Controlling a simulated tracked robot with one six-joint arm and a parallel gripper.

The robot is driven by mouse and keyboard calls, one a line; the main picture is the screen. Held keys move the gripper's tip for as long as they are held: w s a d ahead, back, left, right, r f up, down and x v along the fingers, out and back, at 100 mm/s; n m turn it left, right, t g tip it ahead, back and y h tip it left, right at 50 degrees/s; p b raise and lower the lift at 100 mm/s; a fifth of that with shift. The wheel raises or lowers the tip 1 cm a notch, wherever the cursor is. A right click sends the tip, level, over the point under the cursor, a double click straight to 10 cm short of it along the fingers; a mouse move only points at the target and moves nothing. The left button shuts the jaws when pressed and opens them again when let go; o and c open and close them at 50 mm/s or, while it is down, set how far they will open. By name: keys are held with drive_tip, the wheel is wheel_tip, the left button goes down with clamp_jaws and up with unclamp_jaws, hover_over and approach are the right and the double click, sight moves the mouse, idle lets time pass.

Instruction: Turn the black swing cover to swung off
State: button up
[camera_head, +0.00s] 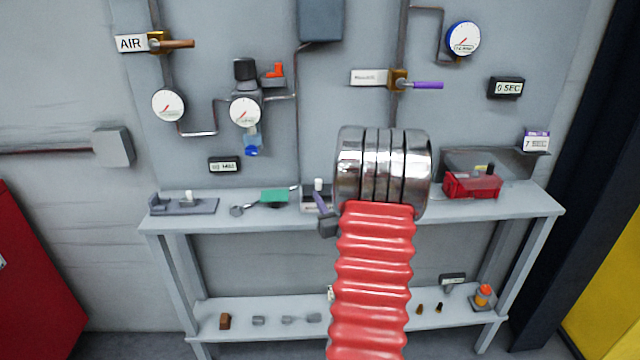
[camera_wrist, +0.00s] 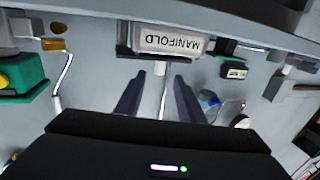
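I cannot single out the black swing cover with certainty in either view. My gripper shows in the wrist view (camera_wrist: 158,85) as two dark purple fingers, spread apart with nothing between them that they touch. A block labelled MANIFOLD (camera_wrist: 169,41) lies beyond the fingertips, and a thin pale rod below it shows in the gap. In the head view only a purple finger and a dark part of my gripper (camera_head: 322,206) show, at the shelf beside the small manifold block. My red arm and its metal rings hide the rest.
The upper shelf (camera_head: 545,203) carries a green block (camera_head: 274,196), a grey fixture (camera_head: 184,205) and a red box (camera_head: 472,185) before a dark panel. On the wall are an AIR valve handle (camera_head: 178,44), a purple handle (camera_head: 428,86) and several gauges. Small parts lie on the lower shelf.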

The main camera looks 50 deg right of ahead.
sight(319, 185)
drive_tip(key=x, duration=0.8)
drive_tip(key=shift+w+d, duration=0.1)
drive_tip(key=shift+c, duration=0.5)
clamp_jaws()
